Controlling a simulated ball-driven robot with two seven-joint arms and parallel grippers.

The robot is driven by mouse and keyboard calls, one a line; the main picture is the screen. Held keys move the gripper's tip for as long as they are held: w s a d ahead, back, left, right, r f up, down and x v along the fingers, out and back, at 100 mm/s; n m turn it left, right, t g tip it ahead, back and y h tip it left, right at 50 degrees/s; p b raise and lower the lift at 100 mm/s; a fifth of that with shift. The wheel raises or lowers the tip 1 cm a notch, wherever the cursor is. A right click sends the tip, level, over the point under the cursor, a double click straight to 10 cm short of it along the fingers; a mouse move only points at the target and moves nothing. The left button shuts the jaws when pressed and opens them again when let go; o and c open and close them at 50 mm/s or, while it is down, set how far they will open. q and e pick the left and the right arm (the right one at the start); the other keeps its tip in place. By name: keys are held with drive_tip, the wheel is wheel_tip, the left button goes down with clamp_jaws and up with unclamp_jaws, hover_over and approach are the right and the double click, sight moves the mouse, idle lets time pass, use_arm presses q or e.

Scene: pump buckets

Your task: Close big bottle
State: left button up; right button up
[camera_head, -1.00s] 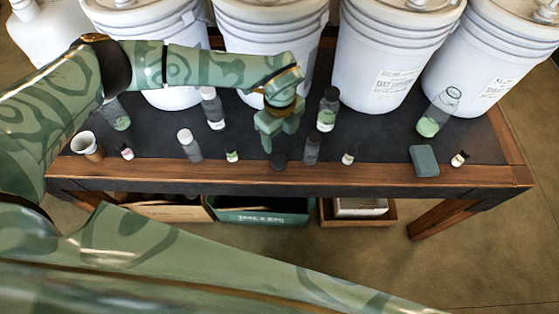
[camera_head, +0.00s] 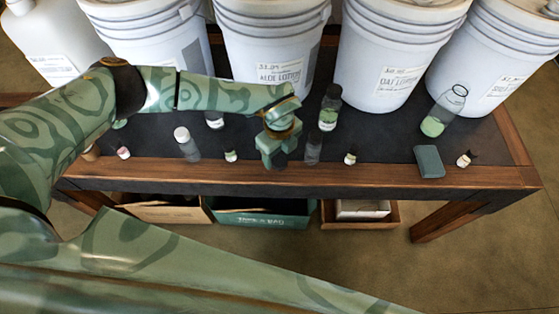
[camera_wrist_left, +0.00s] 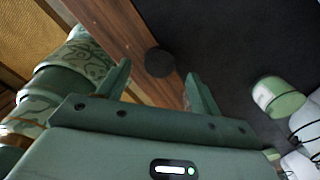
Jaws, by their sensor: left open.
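My left gripper (camera_head: 274,160) is open and low over the table's front half. In the left wrist view a round black cap (camera_wrist_left: 158,62) lies between the open fingertips (camera_wrist_left: 157,72), with a gap on each side; the gripper mostly hides it in the head view. A large clear bottle with green liquid (camera_head: 434,126) stands at the right, with no cap visible on it. A dark-capped bottle with green contents (camera_head: 328,112) stands right of the gripper. My right gripper is not in view.
Large white buckets (camera_head: 395,55) line the back. Small bottles stand along the front, among them a white-capped one (camera_head: 186,142) and a dark one (camera_head: 313,150). A dark green block (camera_head: 429,161) lies at the right. Boxes (camera_head: 262,212) sit under the table (camera_head: 400,176).

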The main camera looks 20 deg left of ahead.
sight(279, 163)
use_arm(q)
wheel_tip(279, 163, down, 3)
drive_tip(key=shift+b, duration=0.4)
drive_tip(key=shift+r, duration=0.1)
drive_tip(key=c, duration=1.1)
drive_tip(key=shift+o, duration=0.2)
